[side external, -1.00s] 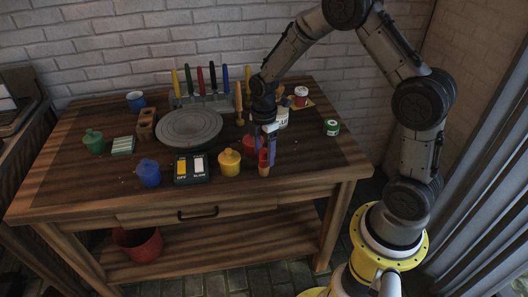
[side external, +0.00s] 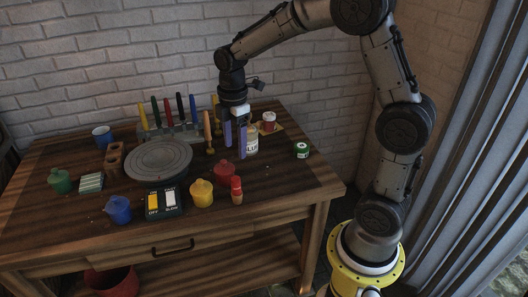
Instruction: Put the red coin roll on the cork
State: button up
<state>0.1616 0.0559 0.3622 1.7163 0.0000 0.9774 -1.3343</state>
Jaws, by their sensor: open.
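The red coin roll (side external: 236,183) stands upright near the table's front right edge. It appears to rest on top of the small orange-brown cork (side external: 237,199), which is too small to see clearly. My gripper (side external: 235,151) is open, with its two bluish-purple fingers pointing down. It is above and behind the coin roll in the picture, apart from it, with nothing between the fingers.
Beside the roll stand a red pot (side external: 223,174) and a yellow pot (side external: 201,194). A white glue jar (side external: 252,144) is close behind my gripper. A grey turntable (side external: 158,160) fills the middle. A green tin (side external: 301,150) stands at right, with bare wood around it.

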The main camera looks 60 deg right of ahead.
jog(key=s+a+r+m+t, duration=0.1)
jog(key=s+a+r+m, duration=0.1)
jog(key=s+m, duration=0.2)
jog(key=s+a+r+m+t, duration=0.2)
jog(key=s+m, duration=0.3)
jog(key=s, duration=0.5)
jog(key=s+a+r+m+t, duration=0.2)
jog(key=s+r+m, duration=0.2)
jog(key=s, duration=0.3)
